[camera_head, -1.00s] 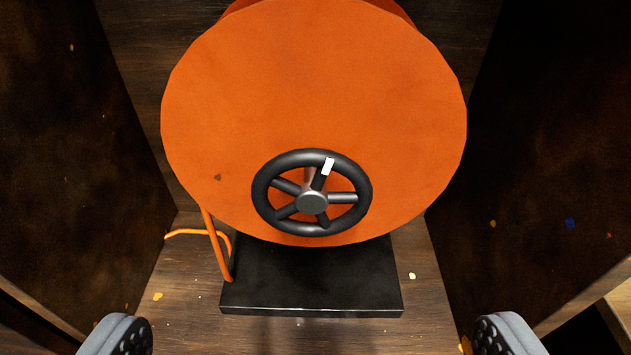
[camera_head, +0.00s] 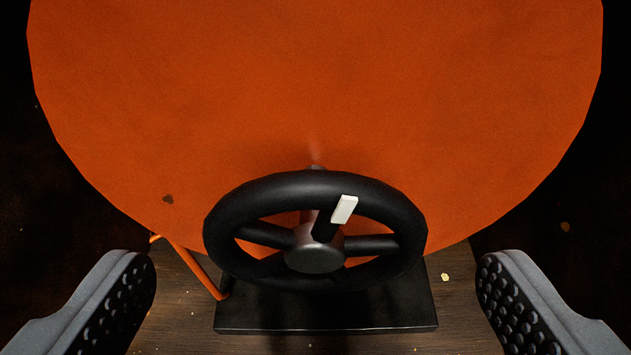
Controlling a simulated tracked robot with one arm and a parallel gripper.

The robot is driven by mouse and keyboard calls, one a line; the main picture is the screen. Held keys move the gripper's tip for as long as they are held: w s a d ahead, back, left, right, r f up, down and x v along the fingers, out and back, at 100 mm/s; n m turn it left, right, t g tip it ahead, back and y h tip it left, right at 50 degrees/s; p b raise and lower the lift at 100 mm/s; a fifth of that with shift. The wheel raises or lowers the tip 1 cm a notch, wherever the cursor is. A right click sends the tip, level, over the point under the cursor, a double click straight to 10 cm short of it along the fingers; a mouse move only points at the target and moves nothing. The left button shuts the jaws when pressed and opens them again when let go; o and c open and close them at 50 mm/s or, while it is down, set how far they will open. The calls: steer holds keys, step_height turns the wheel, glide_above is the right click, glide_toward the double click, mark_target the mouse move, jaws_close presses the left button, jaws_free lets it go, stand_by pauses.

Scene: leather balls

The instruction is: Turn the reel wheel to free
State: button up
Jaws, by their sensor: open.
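The reel (camera_head: 330,90) is a large orange disc that fills most of the view. A black wheel (camera_head: 232,200) with several spokes and a grey hub (camera_head: 314,254) stands out from its lower front. A white mark (camera_head: 344,209) sits on the wheel's rim and spoke, up and slightly right of the hub. My gripper (camera_head: 318,290) is open, with one grey studded finger on each side of the wheel. Both fingers are apart from the rim, with a gap on each side, and nothing is between them but the wheel's view ahead.
A black base (camera_head: 325,318) stands under the reel on a brown wooden floor (camera_head: 455,300). An orange cord (camera_head: 196,268) hangs down at the left of the base. Dark walls stand at both sides.

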mark_target(313, 249)
steer(key=shift+b+x, duration=0.65)
steer(key=shift+x, duration=1.25)
steer(key=shift+w, duration=0.25)
steer(key=c, duration=1)
